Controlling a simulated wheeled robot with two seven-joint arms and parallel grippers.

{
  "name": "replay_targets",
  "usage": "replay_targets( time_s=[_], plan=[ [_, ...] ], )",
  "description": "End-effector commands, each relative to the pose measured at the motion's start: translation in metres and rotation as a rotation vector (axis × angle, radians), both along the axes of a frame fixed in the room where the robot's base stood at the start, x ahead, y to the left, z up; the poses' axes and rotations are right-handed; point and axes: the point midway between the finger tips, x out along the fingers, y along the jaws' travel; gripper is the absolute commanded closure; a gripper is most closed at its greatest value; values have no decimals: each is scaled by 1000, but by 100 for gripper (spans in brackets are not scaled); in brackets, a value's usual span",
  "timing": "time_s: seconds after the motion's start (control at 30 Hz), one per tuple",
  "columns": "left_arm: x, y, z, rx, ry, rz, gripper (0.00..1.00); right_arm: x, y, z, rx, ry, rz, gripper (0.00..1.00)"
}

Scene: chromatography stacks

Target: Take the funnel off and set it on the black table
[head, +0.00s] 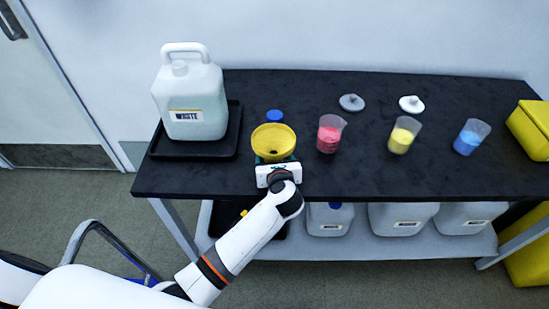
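The yellow funnel (273,141) is above or on the black table (330,90), near its front edge and left of the middle. Its wide mouth faces up and its lower part is hidden. My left gripper (275,163) is at the near side of the funnel, right up against it in the picture. Its fingers are mostly hidden under the funnel rim, so I cannot tell whether they are shut on it. The white waste jug (190,98) stands upright at the left, its neck without a funnel. My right gripper is not in view.
The jug stands in a black tray (234,140). A blue cap (275,116) lies behind the funnel. Beakers with pink (330,134), yellow (403,135) and blue (471,137) contents stand to the right, with two pale lids (351,102) behind. A yellow bin (533,128) is far right.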

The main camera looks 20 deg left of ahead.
Motion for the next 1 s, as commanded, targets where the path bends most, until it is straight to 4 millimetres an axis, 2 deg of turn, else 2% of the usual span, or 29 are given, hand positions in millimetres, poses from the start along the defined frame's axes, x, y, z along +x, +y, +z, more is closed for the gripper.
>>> replay_targets(
  time_s=[0.17,0.5,0.7,1.0],
  plan=[
    [-7,-4,3,0,0,-1,26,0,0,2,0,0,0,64],
    [-63,-30,29,-2,1,-1,26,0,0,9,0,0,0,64],
    [-90,-42,41,0,1,-1,26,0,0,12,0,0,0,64],
    [-101,-47,46,-1,0,0,26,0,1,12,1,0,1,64]
  ],
)
